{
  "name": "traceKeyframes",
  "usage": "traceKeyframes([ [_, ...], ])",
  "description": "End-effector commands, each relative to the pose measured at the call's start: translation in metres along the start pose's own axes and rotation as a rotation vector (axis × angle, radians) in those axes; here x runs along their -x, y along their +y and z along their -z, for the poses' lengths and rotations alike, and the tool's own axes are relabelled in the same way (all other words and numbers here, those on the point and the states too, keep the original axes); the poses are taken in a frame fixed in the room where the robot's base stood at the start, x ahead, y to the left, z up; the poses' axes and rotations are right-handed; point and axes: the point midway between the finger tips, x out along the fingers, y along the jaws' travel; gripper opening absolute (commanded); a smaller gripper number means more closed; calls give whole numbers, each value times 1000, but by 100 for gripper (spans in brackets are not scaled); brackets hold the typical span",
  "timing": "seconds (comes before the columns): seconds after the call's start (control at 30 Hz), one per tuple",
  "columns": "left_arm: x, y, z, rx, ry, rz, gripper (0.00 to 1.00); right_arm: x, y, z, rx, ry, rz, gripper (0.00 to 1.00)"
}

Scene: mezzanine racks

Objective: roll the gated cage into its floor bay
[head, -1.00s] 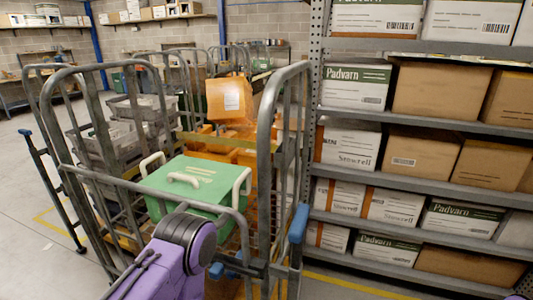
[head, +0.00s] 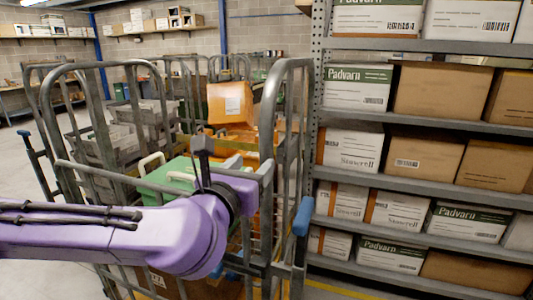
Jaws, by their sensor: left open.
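The grey tubular cage (head: 100,68) stands upright in front of me, left of the rack. A green lidded box with pale handles (head: 178,178) sits inside it, partly covered by my arm. A blue grip (head: 304,216) is on the cage's right side. My purple left arm crosses the cage's near side. My left gripper (head: 204,152) shows as a small dark shape in front of the green box. It is open, and nothing shows in it. I cannot tell whether it touches the cage. My right gripper is out of view.
A metal rack (head: 410,178) full of cartons stands close on the right. A yellow floor line (head: 335,289) runs along its foot. An orange box (head: 230,102) and more cages are behind. Grey floor is open at left. Shelves and blue posts line the far wall.

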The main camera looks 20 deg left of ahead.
Motion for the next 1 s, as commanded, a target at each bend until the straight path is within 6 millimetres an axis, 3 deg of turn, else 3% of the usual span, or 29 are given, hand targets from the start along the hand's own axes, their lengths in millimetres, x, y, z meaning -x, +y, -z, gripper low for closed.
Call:
traceKeyframes([
  [0.2, -51, 0, -2, -7, 6, -1, 57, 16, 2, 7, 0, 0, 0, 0],
  [0.33, -74, 0, 0, -8, 6, -1, 57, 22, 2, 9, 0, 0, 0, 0],
  [0.5, -88, 0, 1, -9, 4, 0, 57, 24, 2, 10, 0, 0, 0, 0],
  [0.73, -89, 0, 2, -8, 4, 0, 57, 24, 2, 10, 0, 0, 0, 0],
  [0.77, -89, 0, 2, -8, 4, 0, 51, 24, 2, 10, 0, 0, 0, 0],
  [0.9, -89, 0, 2, -9, 4, 0, 5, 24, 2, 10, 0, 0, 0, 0],
  [0.93, -89, 0, 2, -9, 4, 1, 0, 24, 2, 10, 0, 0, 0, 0],
  [1.0, -89, 0, 2, -9, 4, 1, 0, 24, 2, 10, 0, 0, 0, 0],
])
